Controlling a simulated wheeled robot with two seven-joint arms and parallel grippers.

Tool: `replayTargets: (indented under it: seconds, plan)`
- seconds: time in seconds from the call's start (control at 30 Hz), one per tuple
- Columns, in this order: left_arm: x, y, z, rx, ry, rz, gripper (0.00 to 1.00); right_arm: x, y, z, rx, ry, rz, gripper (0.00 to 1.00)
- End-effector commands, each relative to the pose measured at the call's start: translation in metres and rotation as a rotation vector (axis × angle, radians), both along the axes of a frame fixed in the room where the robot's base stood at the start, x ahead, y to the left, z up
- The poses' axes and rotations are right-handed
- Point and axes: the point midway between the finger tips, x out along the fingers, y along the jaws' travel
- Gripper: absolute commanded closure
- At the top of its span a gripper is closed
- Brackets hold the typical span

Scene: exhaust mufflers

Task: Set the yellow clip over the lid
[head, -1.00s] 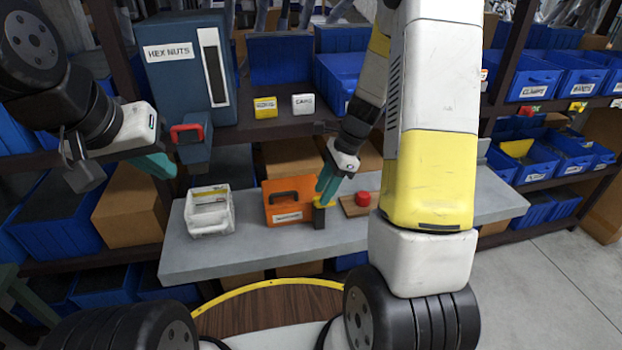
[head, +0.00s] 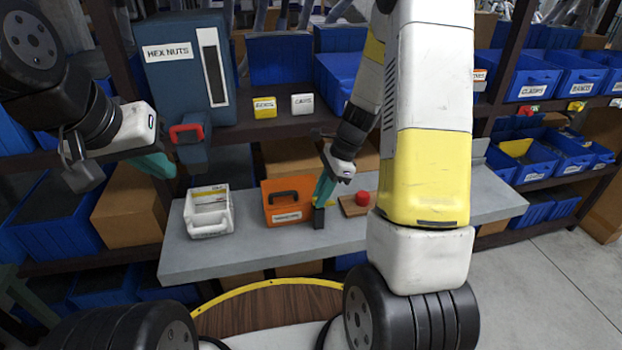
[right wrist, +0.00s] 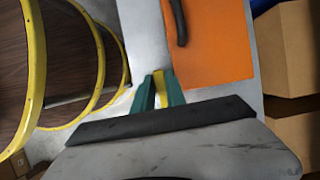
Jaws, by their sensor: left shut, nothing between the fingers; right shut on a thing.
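My right gripper (head: 321,198) is shut on the yellow clip (right wrist: 161,90), which shows as a narrow yellow strip between the teal fingers in the right wrist view. In the head view the fingers hide the clip. The fingertips are at the top of a small dark block (head: 319,218), just right of the orange case (head: 288,199); I cannot tell whether they touch the block. My left gripper (head: 160,166) is shut and empty, up to the left of the white bin (head: 210,228). I cannot make out which part is the lid.
The grey bench (head: 250,248) carries the white bin, the orange case and a wooden board with a red knob (head: 362,199). A blue hex nuts dispenser (head: 187,70) stands on the shelf behind. Bare bench lies in front of the case.

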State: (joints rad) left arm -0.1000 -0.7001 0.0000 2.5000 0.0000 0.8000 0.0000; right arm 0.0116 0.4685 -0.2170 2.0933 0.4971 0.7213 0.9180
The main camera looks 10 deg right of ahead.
Motion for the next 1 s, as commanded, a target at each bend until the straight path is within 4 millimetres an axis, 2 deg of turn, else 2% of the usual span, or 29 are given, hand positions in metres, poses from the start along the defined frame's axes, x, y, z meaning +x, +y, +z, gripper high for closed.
replayTargets:
  seconds: [0.37, 1.0]
  plan:
    - [0.0, 0.0, 0.0, 0.0, 0.0, 0.0, 1.0, 0.0023, 0.0005, 0.0005, 0.001, -0.001, 0.196, 1.0]
    - [0.0, 0.0, 0.0, 0.0, 0.0, 0.0, 1.0, 0.0056, 0.0027, 0.001, 0.001, -0.003, 0.801, 1.0]
